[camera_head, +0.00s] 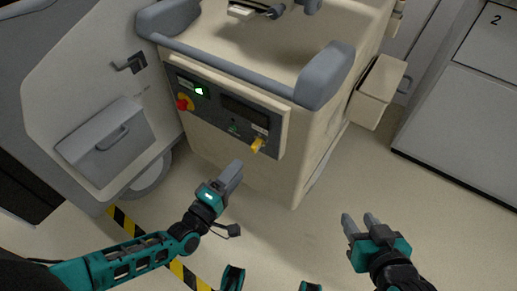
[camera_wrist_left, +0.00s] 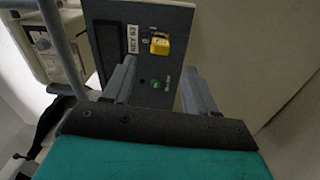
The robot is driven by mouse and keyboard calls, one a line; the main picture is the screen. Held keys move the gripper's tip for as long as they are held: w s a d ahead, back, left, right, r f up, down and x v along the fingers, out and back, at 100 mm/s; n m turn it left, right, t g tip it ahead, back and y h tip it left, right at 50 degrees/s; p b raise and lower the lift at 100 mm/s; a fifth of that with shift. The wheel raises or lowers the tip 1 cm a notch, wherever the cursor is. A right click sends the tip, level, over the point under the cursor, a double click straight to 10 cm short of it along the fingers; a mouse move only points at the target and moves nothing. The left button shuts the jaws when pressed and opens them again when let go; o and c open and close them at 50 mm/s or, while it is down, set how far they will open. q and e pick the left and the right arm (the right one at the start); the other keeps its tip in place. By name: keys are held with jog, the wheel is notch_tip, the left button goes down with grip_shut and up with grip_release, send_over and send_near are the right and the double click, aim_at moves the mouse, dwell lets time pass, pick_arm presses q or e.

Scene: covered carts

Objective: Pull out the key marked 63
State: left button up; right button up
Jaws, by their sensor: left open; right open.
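The yellow key (camera_head: 258,145) sits in the dark control panel (camera_head: 220,111) on the front of the beige cart. In the left wrist view the yellow key (camera_wrist_left: 159,44) stands in the panel beside a label reading "KEY 63" (camera_wrist_left: 132,39). My left gripper (camera_head: 233,172) is in front of and below the panel, apart from the key. In the left wrist view its open fingers (camera_wrist_left: 158,84) frame the panel, with nothing between them, and the key shows beyond the fingertips. My right gripper (camera_head: 359,220) is open and empty over the floor at the right.
The beige cart (camera_head: 290,170) has a grey bumper handle (camera_head: 250,72) above the panel. A red stop knob (camera_head: 184,103) and a green display (camera_head: 199,91) are on the panel's left. A grey-white cart (camera_head: 75,75) stands at the left. Floor between the grippers is clear.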

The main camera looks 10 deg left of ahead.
aim_at(252, 150)
pick_arm(q)
jog(key=shift+a, duration=0.1)
pick_arm(e)
jog(key=shift+a+r, duration=0.1)
pick_arm(q)
jog(key=shift+w, duration=0.1)
jog(key=b+x, duration=0.2)
jog(key=x, duration=0.5)
jog(key=shift+f, duration=0.1)
jog(key=shift+x, duration=0.95)
pick_arm(e)
jog(key=shift+w+a+f, duration=0.25)
jog(key=shift+a+f, duration=0.1)
jog(key=shift+f, duration=0.25)
jog(key=shift+s+f, duration=0.15)
jog(key=shift+s, duration=0.05)
jog(key=shift+d, duration=0.1)
pick_arm(q)
jog(key=c, duration=0.7)
grip_shut()
pick_arm(e)
jog(key=shift+w, duration=0.25)
